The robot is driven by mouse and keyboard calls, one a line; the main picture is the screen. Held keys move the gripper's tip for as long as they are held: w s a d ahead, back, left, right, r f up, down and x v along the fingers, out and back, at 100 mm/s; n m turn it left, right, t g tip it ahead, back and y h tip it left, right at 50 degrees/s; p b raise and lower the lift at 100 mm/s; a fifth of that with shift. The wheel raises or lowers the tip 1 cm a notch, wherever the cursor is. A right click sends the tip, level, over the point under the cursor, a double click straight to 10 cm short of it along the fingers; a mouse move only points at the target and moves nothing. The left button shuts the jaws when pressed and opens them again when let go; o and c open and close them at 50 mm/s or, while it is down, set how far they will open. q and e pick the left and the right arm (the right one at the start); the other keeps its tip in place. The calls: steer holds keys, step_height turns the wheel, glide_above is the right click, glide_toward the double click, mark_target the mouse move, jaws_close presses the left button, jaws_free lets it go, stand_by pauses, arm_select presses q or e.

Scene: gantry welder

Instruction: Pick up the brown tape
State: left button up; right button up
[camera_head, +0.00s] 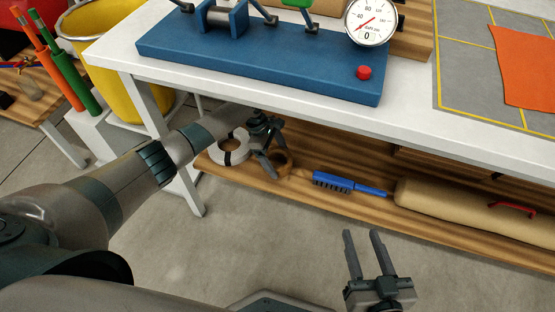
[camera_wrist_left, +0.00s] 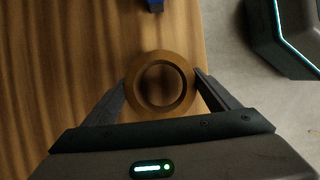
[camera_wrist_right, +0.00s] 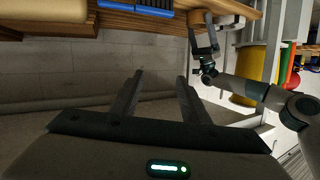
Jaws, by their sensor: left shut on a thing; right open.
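The brown tape (camera_wrist_left: 160,66) is a round roll, seen from above in the left wrist view. In the head view the tape (camera_head: 286,158) is at the lower wooden shelf, partly behind my left gripper (camera_head: 272,170). My left gripper's fingers, also in the left wrist view (camera_wrist_left: 163,88), press on both sides of the roll. I cannot tell whether the roll is clear of the shelf. My right gripper (camera_head: 364,240) is open and empty over the floor in front of the bench; it also shows in the right wrist view (camera_wrist_right: 158,80).
A white roll (camera_head: 219,150) lies on the lower shelf (camera_head: 330,203) left of the tape. A blue brush (camera_head: 335,182) and a long tan cylinder (camera_head: 460,205) lie to the right. The white tabletop (camera_head: 415,115) is above my left gripper. The floor in front is clear.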

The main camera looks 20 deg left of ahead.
arm_select(q)
steer(key=r+p, duration=0.1)
steer(key=r, duration=0.2)
steer(key=shift+s, duration=0.2)
steer(key=s+r, duration=0.1)
steer(key=s+d+r+p, duration=0.1)
steer(key=s+p, duration=0.1)
steer(key=s, duration=0.1)
steer(key=shift+s+d+r, duration=0.1)
steer(key=shift+d+r, duration=0.3)
steer(key=s+d+r+p, duration=0.2)
steer(key=s+r, duration=0.1)
steer(key=s, duration=0.3)
steer(key=shift+s+d+r+p, duration=0.15)
steer(key=shift+d+r+p, duration=0.1)
steer(key=shift+r+p, duration=0.1)
arm_select(e)
steer(key=s+d+f+g+h, duration=0.3)
steer(key=s+d+f+g, duration=0.4)
steer(key=f+g, duration=0.1)
steer(key=shift+s+f, duration=0.25)
steer(key=shift+f, duration=0.2)
